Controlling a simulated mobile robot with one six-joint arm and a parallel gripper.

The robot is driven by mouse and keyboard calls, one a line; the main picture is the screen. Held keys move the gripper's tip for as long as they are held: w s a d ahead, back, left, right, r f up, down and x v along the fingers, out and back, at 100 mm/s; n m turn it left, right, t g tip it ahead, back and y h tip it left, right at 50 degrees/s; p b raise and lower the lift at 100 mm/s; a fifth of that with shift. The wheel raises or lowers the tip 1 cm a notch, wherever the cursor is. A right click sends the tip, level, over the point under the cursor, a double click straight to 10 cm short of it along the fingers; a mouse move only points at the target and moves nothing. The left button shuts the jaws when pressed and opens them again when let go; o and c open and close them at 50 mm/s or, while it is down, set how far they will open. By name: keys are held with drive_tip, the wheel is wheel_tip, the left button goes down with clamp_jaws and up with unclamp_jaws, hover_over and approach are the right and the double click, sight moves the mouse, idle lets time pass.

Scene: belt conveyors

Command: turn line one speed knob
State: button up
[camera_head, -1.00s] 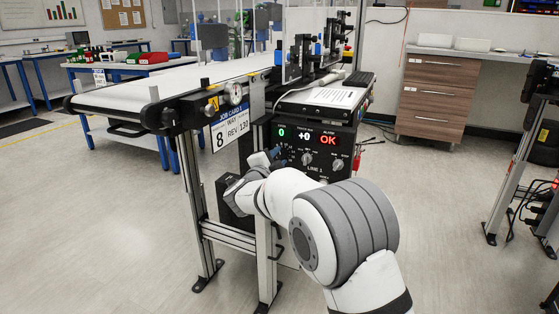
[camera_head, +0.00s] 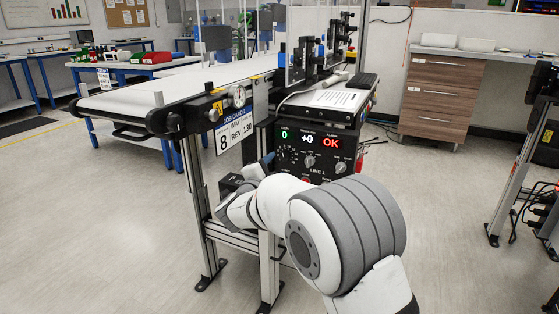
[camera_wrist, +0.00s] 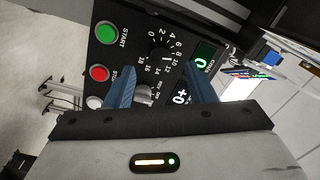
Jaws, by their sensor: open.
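The line 1 control panel (camera_head: 318,171) stands under the conveyor's end, with green "0", "+0" and red "OK" displays. Its numbered speed dial (camera_head: 288,154) is at the panel's left. In the wrist view the dark speed knob (camera_wrist: 160,54) sits within the numbers, just beyond my fingertips. My gripper (camera_wrist: 161,80) is open, with blue fingers spread either side of the view's middle and nothing gripped. A grey selector knob (camera_wrist: 144,92) by the REV/FWD marks shows between the fingers, partly hidden. In the head view my arm hides most of the gripper.
A green start button (camera_wrist: 106,33) and a red stop button (camera_wrist: 99,73) lie left of the dial in the wrist view. Two more knobs (camera_head: 309,160) (camera_head: 340,167) are on the panel. The conveyor (camera_head: 185,85) and its leg (camera_head: 268,265) stand close to my arm.

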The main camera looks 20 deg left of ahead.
drive_tip(key=s, duration=0.3)
drive_tip(key=shift+f, duration=0.1)
drive_tip(key=d+r+n+g+y+p, duration=0.55)
drive_tip(key=d+r+n+p, duration=0.35)
drive_tip(key=d+r+p, duration=0.95)
drive_tip(key=s+d+r+n+g+h+p, duration=0.1)
drive_tip(key=s+d+r+g+p, duration=0.1)
drive_tip(key=s+d+p, duration=0.3)
drive_tip(key=s+d+r+n+g+h+p, duration=0.2)
drive_tip(key=s+d+g+p, duration=0.3)
drive_tip(key=s+d, duration=0.6)
drive_tip(key=s+d+r+n+g+h+p, duration=0.1)
drive_tip(key=s+d+r+g+p, duration=0.2)
drive_tip(key=s, duration=1.1)
drive_tip(key=d+p, duration=0.2)
drive_tip(key=d, duration=0.3)
drive_tip(key=shift+d+r, duration=0.35)
